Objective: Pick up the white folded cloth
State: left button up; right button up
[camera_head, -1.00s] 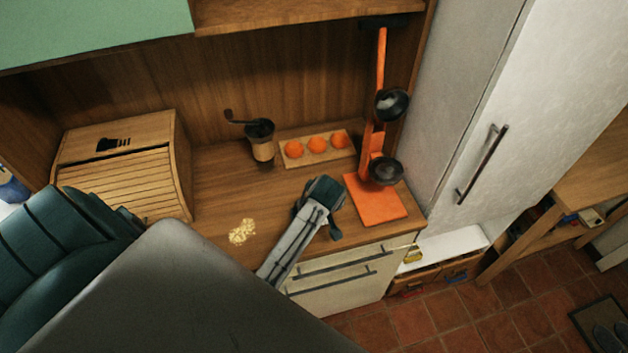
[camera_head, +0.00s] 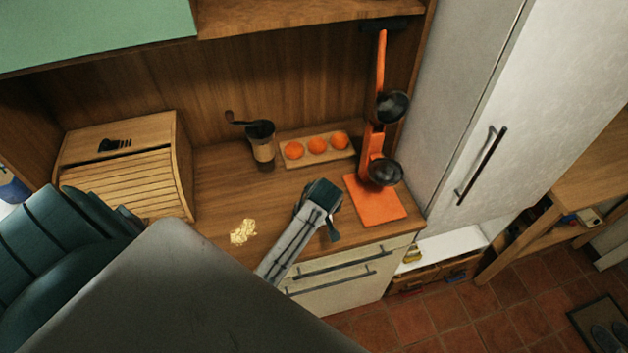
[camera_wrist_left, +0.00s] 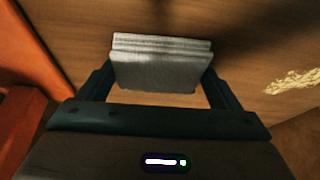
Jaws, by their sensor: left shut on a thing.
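The white folded cloth (camera_wrist_left: 160,62) shows in the left wrist view as a thick, layered, greyish-white fold between the two fingers of my left gripper (camera_wrist_left: 160,78). The gripper is shut on it. In the head view my left gripper (camera_head: 320,202) is over the front of the wooden counter, left of the orange stand. The cloth is hidden behind the gripper there. I cannot tell whether it touches the counter. My right gripper is not in view.
An orange stand (camera_head: 376,197) with black ladles is close right of the gripper. A tray with three orange fruits (camera_head: 317,145), a grinder (camera_head: 262,145) and a bread box (camera_head: 125,172) stand behind. Pale yellow crumbs (camera_head: 243,232) lie on the counter (camera_head: 215,205) to the left.

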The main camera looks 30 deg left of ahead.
pick_arm(q)
jog(key=shift+r+b, duration=0.4)
jog(key=shift+r, duration=0.15)
jog(key=shift+s+r+b, duration=0.25)
jog(key=shift+r+b, duration=0.55)
jog(key=shift+r, duration=0.15)
jog(key=s+d+r+b, duration=0.2)
jog(key=s+b, duration=0.3)
jog(key=s, duration=1)
jog(key=shift+d, duration=0.55)
jog(key=shift+s, duration=0.1)
jog(key=shift+o, duration=1)
jog(key=shift+f, duration=0.2)
jog(key=shift+c, duration=0.5)
